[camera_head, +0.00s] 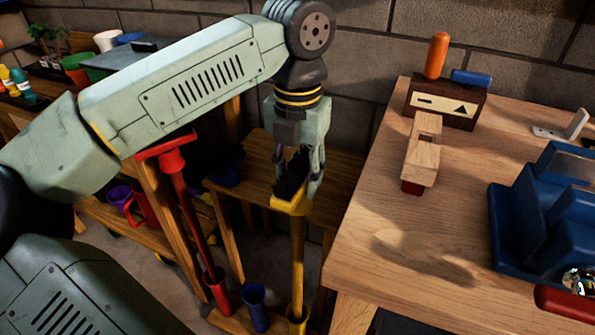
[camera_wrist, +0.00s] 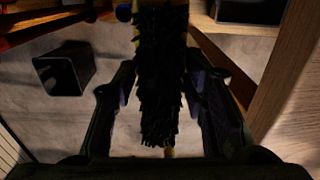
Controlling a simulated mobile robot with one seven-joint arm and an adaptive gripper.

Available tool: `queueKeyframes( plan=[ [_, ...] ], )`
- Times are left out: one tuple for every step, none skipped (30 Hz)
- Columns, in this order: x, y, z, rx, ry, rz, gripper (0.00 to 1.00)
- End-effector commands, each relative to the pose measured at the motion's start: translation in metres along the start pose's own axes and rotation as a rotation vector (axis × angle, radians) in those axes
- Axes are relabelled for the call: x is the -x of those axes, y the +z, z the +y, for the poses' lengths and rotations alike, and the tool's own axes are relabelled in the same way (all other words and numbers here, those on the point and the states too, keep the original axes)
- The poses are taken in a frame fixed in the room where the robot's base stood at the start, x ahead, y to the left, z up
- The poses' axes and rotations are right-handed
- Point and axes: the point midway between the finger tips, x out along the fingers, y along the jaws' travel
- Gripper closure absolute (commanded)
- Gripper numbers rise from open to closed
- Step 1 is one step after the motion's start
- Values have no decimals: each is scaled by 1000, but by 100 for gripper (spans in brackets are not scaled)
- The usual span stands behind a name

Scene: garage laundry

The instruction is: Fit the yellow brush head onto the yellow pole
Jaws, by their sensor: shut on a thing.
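The yellow brush head (camera_head: 291,205) has black bristles (camera_head: 291,178) that point up. My gripper (camera_head: 297,182) points down and is shut on it, one finger on each side of the bristles. The yellow pole (camera_head: 297,255) stands upright in a yellow cup (camera_head: 297,318), directly below the brush head. In the head view the pole's top meets the head's underside; I cannot tell whether it is seated in the socket. In the wrist view the bristles (camera_wrist: 162,80) fill the middle between my fingers and hide most of the head and pole.
A red pole (camera_head: 190,215) with a red head leans to the left, its foot in a red cup. A blue cup (camera_head: 254,305) stands between the poles. A wooden workbench (camera_head: 400,245) with a blue vise (camera_head: 550,215) is close on the right. A brick wall is behind.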

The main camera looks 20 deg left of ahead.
Motion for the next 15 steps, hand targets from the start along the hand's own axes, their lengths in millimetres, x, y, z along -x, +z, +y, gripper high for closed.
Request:
queueKeyframes(
  plan=[
    [-2, 0, 0, 0, 0, 0, 90],
    [-3, 0, 0, 0, 0, 0, 90],
    [-3, 0, 0, 0, 0, 0, 90],
    [-4, 0, 0, 0, 0, 0, 90],
    [-5, 0, 0, 0, 0, 0, 90],
    [-5, 0, 0, 0, 0, 0, 90],
    [-6, 0, 0, 0, 0, 0, 90],
    [-7, 0, 0, 0, 0, 0, 90],
    [-7, 0, 0, 0, 0, 0, 90],
    [-8, 0, 0, 0, 0, 0, 90],
    [-9, 0, 0, 0, 0, 0, 90],
    [-7, 0, 0, 0, 0, 0, 58],
    [-7, 0, 0, 0, 0, 0, 56],
    [-7, 0, 0, 0, 0, 0, 54],
    [-7, 0, 0, 0, 0, 0, 51]
  ],
)
